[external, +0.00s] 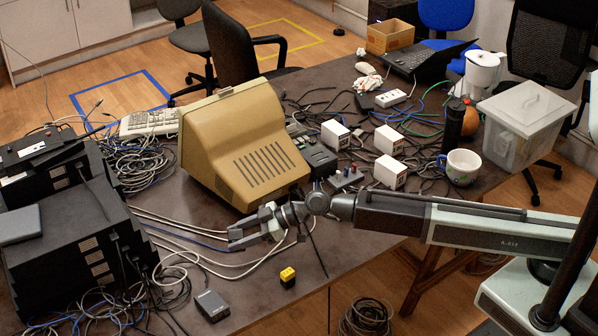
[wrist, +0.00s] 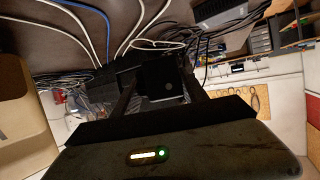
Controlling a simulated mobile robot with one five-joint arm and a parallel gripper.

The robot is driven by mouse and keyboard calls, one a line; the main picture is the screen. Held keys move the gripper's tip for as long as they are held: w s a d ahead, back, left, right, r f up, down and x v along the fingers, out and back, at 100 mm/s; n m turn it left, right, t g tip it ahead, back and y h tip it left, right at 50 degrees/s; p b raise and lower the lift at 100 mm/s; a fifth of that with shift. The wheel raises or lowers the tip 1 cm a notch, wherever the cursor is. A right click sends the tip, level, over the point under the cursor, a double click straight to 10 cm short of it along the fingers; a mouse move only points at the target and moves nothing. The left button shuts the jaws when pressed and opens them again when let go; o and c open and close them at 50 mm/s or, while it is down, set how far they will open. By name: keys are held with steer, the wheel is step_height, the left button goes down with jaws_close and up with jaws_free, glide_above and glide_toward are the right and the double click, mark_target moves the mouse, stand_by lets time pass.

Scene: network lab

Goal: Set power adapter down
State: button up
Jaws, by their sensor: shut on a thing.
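My gripper (external: 250,232) is stretched over the table (external: 345,240), just in front of the beige monitor, with its fingers pointing left. In the wrist view its two dark fingers (wrist: 160,92) are closed on a small black block, which looks like the power adapter (wrist: 160,76). Dark on dark, the block's outline is hard to make out. In the external view I cannot clearly separate it from the fingers. Whether it touches the table top cannot be told.
The beige monitor (external: 240,145) stands right behind my gripper. Pale cables (external: 190,248) run to the left, towards black equipment (external: 75,245). A grey-black box (external: 212,305) and a yellow-black block (external: 288,277) lie near the front edge. Bare table shows between them.

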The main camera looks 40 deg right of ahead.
steer(key=s+d+n+g, duration=0.2)
steer(key=s, duration=0.2)
steer(key=m+t+b, duration=0.1)
steer(key=b, duration=0.1)
glide_above(291, 241)
steer(key=f, duration=0.2)
step_height(291, 241, down, 8)
steer(key=b, duration=0.8)
steer(key=shift+r+y, duration=0.3)
steer(key=shift+f, duration=0.25)
steer(key=o, duration=1.5)
steer(key=shift+r, duration=0.1)
